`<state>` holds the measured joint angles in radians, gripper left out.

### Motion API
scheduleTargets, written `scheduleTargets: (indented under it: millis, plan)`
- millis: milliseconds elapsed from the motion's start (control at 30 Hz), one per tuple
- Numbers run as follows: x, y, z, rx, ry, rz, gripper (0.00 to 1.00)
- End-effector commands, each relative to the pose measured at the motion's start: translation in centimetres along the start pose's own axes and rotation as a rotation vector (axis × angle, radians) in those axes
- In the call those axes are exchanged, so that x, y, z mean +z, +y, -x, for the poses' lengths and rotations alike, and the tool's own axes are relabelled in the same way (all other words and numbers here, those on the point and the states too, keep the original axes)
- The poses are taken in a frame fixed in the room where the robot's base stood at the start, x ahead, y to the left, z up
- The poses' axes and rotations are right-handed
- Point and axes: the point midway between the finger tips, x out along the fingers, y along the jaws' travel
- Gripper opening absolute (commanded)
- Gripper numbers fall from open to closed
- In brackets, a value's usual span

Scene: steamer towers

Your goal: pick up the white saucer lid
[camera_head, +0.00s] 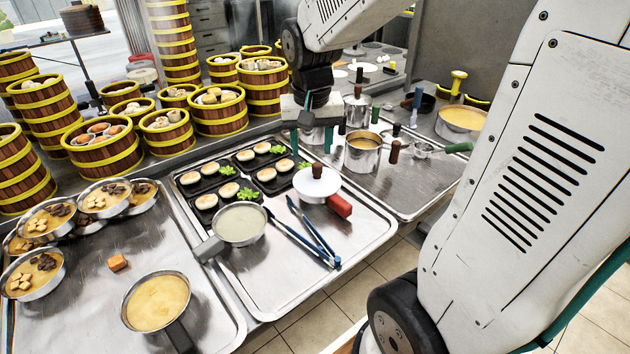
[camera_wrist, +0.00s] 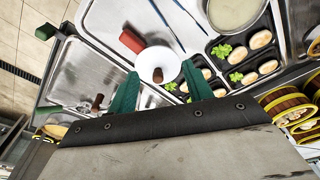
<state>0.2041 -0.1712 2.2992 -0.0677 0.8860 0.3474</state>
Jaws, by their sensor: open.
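The white saucer lid (camera_head: 312,187) is a round white disc with an upright brown knob (camera_head: 317,171). It sits on the right side of the steel tray (camera_head: 352,243), with a red handle (camera_head: 338,205) sticking out beside it. What lies beneath the lid is hidden. The lid also shows in the wrist view (camera_wrist: 150,60), framed by the green fingers. My gripper (camera_head: 311,140) is open and empty, pointing down above and behind the lid in the head view. In the wrist view the fingers (camera_wrist: 159,72) stand apart on both sides of the knob, which looks untouched.
Black plates with buns and greens (camera_head: 205,186) lie left of the lid. Blue tongs (camera_head: 301,240) and a pan of pale liquid (camera_head: 240,223) are in front. Steamer towers (camera_head: 264,88) stand behind left.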

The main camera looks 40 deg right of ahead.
Motion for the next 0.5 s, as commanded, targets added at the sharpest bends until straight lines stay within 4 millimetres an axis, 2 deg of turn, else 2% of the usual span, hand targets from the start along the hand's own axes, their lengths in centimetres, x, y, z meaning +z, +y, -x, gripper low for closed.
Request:
scheduleTargets:
  millis: [33,100,200,333,500]
  plan:
    - [-1.9,0.3,-1.7,0.008,-0.007,-0.047,0.51]
    - [-4.1,0.7,-3.6,0.014,-0.004,-0.108,0.51]
    - [-6.5,1.2,-5.9,0.020,0.002,-0.173,0.51]
    - [-8.2,1.7,-7.8,0.024,0.007,-0.224,0.51]
    - [-8.8,1.9,-9.5,0.024,0.009,-0.240,0.51]
